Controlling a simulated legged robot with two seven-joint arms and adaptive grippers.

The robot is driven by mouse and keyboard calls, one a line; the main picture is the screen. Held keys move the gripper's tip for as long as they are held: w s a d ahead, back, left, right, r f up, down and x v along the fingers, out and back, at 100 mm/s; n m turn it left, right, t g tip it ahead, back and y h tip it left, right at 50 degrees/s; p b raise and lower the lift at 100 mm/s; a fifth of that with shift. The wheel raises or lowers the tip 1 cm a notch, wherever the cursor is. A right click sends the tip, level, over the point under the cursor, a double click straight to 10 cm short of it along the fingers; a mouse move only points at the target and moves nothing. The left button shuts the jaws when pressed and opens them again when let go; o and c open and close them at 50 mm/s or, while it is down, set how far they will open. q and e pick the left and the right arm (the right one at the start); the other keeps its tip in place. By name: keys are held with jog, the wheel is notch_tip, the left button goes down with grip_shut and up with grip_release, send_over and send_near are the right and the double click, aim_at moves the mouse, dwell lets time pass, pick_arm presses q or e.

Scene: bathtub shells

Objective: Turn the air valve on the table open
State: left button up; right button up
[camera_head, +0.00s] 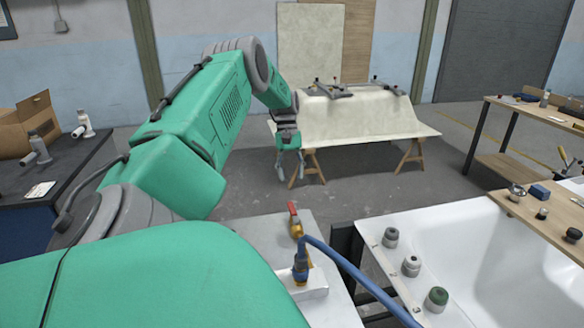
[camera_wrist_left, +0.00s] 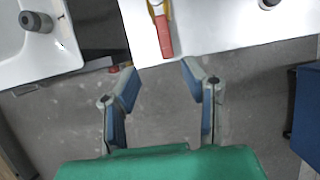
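The air valve (camera_head: 297,231) has a brass body and a red lever handle (camera_head: 293,212). It stands at the far end of a small pale table (camera_head: 258,219), with a blue hose joined to it. My left gripper (camera_head: 290,172) is beyond the table in the head view, fingers pointing down and spread. In the left wrist view my left gripper (camera_wrist_left: 160,72) is open and empty, with the handle apart from the fingertips. My right gripper is not in view.
The blue hose (camera_head: 350,268) runs right across the gap toward the white bathtub shell (camera_head: 465,238). Several round knobs (camera_head: 411,266) sit on its rim. A wooden workbench (camera_head: 535,215) with small parts is at right. A dark bench (camera_head: 70,165) stands left.

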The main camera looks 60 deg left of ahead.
pick_arm(q)
jog(key=v, duration=0.2)
jog(key=shift+w+r, duration=0.1)
jog(key=shift+r, duration=0.25)
jog(key=shift+a+f, duration=0.1)
jog(key=shift+f, duration=0.1)
